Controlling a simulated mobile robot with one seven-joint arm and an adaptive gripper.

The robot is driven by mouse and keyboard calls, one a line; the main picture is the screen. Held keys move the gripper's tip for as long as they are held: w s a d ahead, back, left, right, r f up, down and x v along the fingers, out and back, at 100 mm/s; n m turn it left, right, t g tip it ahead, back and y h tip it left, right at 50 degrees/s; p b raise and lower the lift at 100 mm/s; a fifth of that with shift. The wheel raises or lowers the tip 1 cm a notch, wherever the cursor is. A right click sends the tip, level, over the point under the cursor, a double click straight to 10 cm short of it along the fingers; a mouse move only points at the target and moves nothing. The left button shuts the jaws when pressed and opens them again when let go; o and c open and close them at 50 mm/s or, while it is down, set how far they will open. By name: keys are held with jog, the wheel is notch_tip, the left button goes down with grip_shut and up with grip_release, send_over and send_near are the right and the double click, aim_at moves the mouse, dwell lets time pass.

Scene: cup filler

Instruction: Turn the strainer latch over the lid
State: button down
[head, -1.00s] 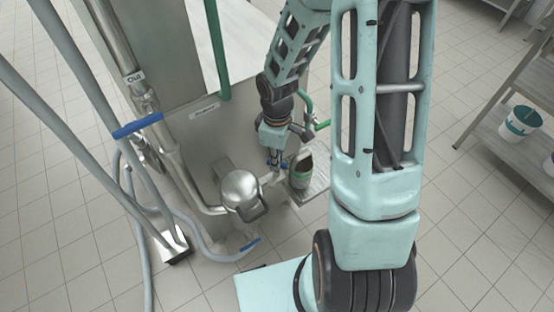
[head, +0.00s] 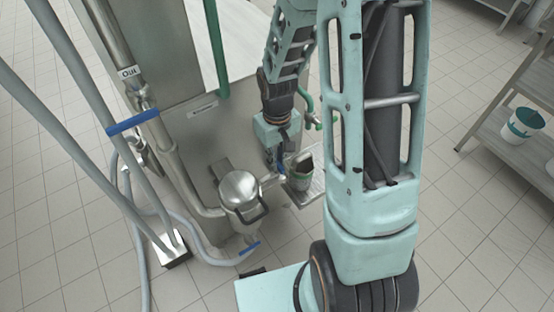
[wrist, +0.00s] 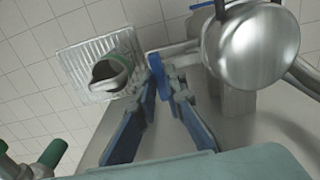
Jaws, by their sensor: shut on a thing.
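The strainer is a metal pot with a shiny domed lid (head: 239,186), in the middle of the head view. It is large at the upper right of the wrist view (wrist: 251,45). A dark latch loop (head: 252,213) hangs at the front right of the strainer, below the lid; part of a dark loop (wrist: 232,6) shows at the top edge of the wrist view. My gripper (wrist: 165,78) is beside the pot, apart from the lid and latch. Its jaws are shut on a small blue part, apparently a handle near the pipe; the fingers partly hide it.
A grey-green cup (head: 301,178) stands on a ribbed tray (head: 305,196) close beside my gripper. Pipes and grey hoses (head: 68,140) crowd the left. A shelf with a white and teal bucket (head: 522,124) is at right.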

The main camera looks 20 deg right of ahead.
dwell(0.5)
jog(key=c, duration=2)
grip_release()
jog(key=shift+r, duration=0.1)
notch_tip(320, 180, up, 12)
jog(key=shift+f, duration=0.1)
